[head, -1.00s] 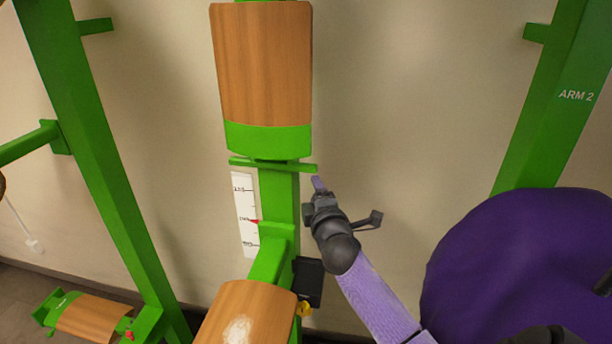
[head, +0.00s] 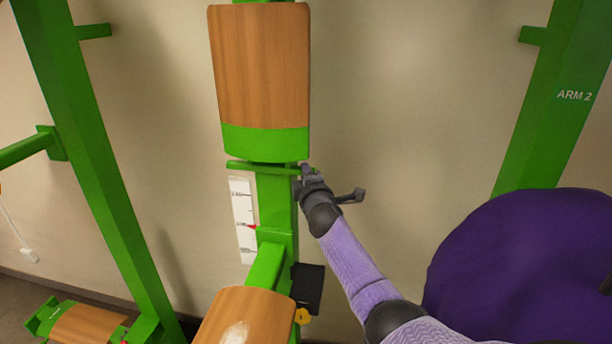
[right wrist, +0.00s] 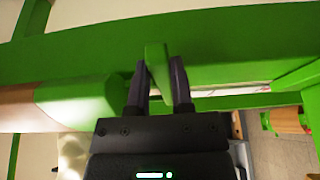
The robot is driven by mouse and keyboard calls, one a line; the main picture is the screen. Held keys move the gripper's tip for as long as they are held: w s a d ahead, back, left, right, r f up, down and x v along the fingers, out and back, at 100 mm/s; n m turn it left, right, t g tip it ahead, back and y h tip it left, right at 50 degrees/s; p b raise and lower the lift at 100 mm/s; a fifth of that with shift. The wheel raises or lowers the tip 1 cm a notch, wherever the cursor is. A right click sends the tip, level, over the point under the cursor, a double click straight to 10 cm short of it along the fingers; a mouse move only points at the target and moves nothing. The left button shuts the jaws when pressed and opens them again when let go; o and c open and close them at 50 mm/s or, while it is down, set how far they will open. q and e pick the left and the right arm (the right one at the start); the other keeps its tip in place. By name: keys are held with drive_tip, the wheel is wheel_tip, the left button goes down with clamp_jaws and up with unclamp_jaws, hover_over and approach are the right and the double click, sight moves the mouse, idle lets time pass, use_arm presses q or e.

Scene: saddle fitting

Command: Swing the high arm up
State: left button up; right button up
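A wood-faced panel with a green lower end (head: 260,80) hangs in front of the green middle post (head: 274,205); I take it to be the high arm. A thin green crossbar (head: 250,168) runs just under it. My right gripper (head: 304,170) is at the crossbar's right end. In the right wrist view, a green bar end (right wrist: 157,62) sits between the fingers of my right gripper (right wrist: 160,70), which appear closed against both its sides. The fingertips are small and partly hidden in the head view. My left gripper is out of view.
Below is a wood pad (head: 245,312) with a white patch on a green arm. A white scale (head: 242,215) with a red pointer is beside the post. A black box (head: 308,288) is at its right. Green posts stand left (head: 95,150) and right (head: 550,110).

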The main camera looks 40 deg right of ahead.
clamp_jaws()
idle(1.1)
